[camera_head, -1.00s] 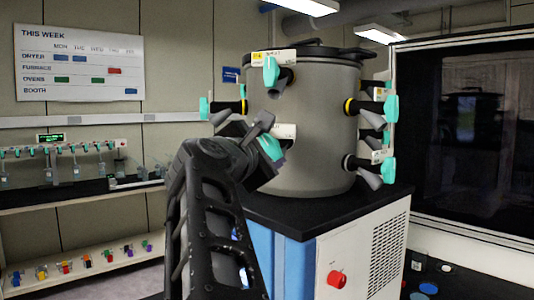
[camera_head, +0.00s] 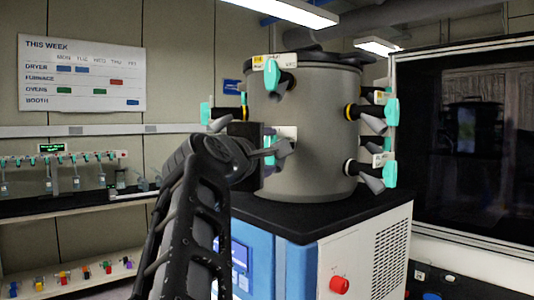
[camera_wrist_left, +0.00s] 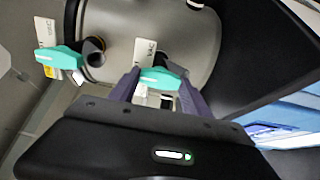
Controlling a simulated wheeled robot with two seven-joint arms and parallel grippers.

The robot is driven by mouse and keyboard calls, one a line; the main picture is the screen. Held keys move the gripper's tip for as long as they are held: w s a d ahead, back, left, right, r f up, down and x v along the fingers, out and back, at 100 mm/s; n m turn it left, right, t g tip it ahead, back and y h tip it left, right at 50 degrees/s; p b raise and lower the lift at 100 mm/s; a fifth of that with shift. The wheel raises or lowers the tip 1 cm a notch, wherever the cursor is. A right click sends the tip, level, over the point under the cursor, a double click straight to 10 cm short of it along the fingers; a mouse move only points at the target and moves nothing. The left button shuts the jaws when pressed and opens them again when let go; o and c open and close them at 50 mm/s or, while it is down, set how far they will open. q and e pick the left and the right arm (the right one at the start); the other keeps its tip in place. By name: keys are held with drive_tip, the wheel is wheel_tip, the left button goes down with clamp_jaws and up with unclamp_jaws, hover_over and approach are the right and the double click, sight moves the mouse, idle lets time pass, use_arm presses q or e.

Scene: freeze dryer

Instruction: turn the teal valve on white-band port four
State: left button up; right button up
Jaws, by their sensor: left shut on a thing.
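The freeze dryer's grey drum (camera_head: 318,130) carries several ports with teal valves. My left gripper (camera_head: 276,147) is at the lower front port and shut on its teal valve (camera_head: 268,142). The wrist largely covers this port in the head view, hiding its band. In the left wrist view, the teal valve (camera_wrist_left: 165,77) lies between the two fingers of my left gripper (camera_wrist_left: 160,88), beside a white label card (camera_wrist_left: 145,52). Another teal valve (camera_head: 271,74) hangs upright on the port above. A white-band port with a teal valve (camera_head: 390,172) is at the lower right. My right gripper is out of view.
Yellow-band ports with teal valves stand at the left (camera_head: 206,114) and upper right (camera_head: 391,110) of the drum. The drum rests on a black top (camera_head: 320,217) above a cabinet with a red knob (camera_head: 339,285). A dark glass-fronted booth (camera_head: 470,150) is at the right.

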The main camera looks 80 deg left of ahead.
use_arm(q)
drive_tip(key=o, duration=1.4)
drive_tip(key=shift+b+v, duration=0.8)
drive_tip(key=shift+v, duration=3.1)
